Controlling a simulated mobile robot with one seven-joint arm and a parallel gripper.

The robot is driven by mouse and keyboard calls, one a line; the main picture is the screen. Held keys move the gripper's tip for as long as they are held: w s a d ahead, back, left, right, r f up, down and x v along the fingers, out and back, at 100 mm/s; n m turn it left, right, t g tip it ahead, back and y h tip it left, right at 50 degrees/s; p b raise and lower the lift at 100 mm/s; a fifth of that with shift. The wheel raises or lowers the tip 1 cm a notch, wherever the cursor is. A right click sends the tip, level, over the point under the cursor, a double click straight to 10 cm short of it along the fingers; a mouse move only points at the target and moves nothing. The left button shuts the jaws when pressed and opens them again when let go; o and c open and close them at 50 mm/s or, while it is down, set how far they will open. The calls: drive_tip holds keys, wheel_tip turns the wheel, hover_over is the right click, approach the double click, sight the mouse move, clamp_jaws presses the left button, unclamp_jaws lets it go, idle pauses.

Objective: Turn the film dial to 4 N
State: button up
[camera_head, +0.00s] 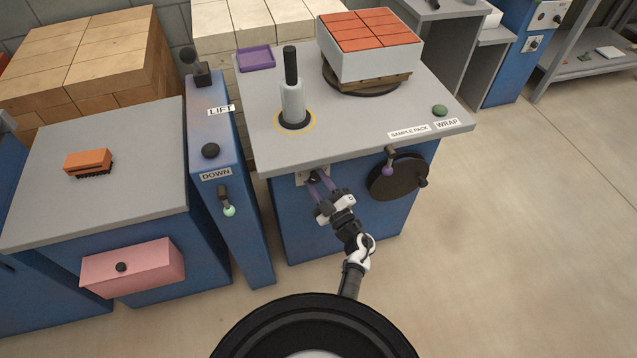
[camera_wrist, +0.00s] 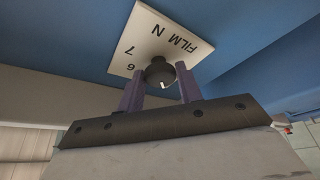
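The film dial is a small black knob (camera_wrist: 160,72) on a white plate (camera_wrist: 172,30) on the blue cabinet front. In the wrist view the plate reads FILM N upside down, with 7 and 6 visible to the left. A short white mark shows on the knob's lower edge; other numbers are hidden. My gripper (camera_wrist: 161,74) has one purple finger on each side of the knob, with no clear gap at the tips. In the head view my gripper (camera_head: 318,181) reaches the plate under the bench edge and mostly covers the dial.
A dark handwheel (camera_head: 398,178) sticks out to the right of my gripper. A lever with a pale green knob (camera_head: 229,211) is on the LIFT/DOWN column at left. The bench top (camera_head: 345,140) overhangs the dial. The floor at right is clear.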

drive_tip(key=o, duration=0.4)
drive_tip(key=shift+c, duration=0.2)
drive_tip(key=b+v, duration=0.2)
drive_tip(key=v, duration=1.1)
drive_tip(key=shift+s+d, duration=0.15)
drive_tip(key=shift+s, duration=0.2)
